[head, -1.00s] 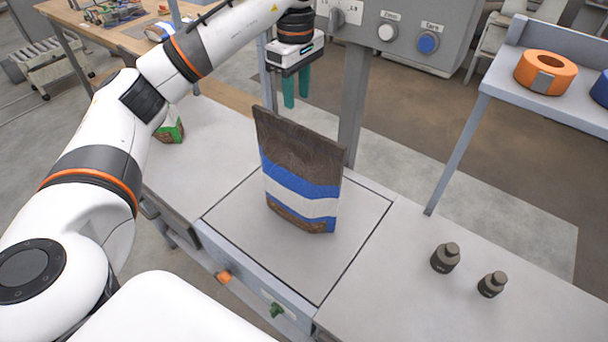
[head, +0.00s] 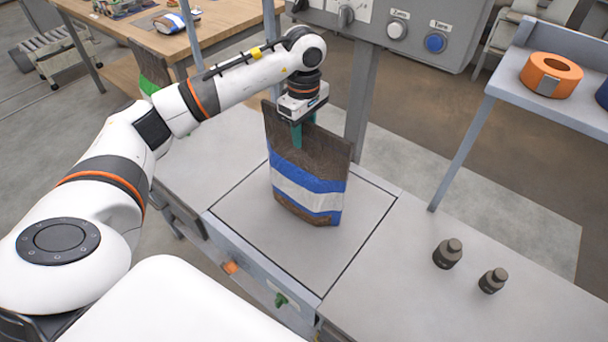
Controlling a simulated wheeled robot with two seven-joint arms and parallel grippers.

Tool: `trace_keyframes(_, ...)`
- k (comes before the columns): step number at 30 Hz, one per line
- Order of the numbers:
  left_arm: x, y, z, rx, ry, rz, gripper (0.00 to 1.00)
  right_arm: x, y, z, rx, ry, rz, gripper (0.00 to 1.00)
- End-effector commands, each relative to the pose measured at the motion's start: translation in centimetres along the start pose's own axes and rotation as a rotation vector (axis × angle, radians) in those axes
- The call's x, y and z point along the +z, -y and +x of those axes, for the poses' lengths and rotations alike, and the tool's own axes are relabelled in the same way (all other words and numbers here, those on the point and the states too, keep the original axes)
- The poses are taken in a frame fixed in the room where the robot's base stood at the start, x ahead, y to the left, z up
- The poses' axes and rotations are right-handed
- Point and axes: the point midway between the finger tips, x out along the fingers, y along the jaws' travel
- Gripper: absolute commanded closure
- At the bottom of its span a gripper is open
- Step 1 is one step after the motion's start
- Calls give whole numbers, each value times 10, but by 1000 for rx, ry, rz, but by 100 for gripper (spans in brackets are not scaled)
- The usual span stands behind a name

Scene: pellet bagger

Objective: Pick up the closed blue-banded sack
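The blue-banded sack (head: 306,188) is dark brown with blue and white bands. It stands upright, leaning slightly, on the square grey plate (head: 240,236) in the bench. My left gripper (head: 304,129) points down at the sack's top edge. One green finger is in front of the sack and the other shows behind its top edge. The fingers look still apart, as wide as before; contact with the sack cannot be made out. My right gripper is not in view.
A control box (head: 455,22) on a grey post (head: 361,100) stands just behind the sack. Two dark weights (head: 447,254) (head: 492,281) stand at right. A shelf (head: 500,82) holds an orange tape roll (head: 551,75). A green-banded sack (head: 149,86) is partly behind my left arm.

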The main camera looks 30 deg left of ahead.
Motion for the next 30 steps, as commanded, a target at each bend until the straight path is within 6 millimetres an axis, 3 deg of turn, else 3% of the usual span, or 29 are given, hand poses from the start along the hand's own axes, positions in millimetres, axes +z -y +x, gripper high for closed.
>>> trace_keyframes(2,0,0,0,0,0,0,65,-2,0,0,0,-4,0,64)
trace_keyframes(9,0,0,0,1,0,0,100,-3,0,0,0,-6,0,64)
trace_keyframes(23,0,1,-6,-4,-1,0,100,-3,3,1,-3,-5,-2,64)
trace_keyframes(30,0,2,-41,-10,-1,-1,100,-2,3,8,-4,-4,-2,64)
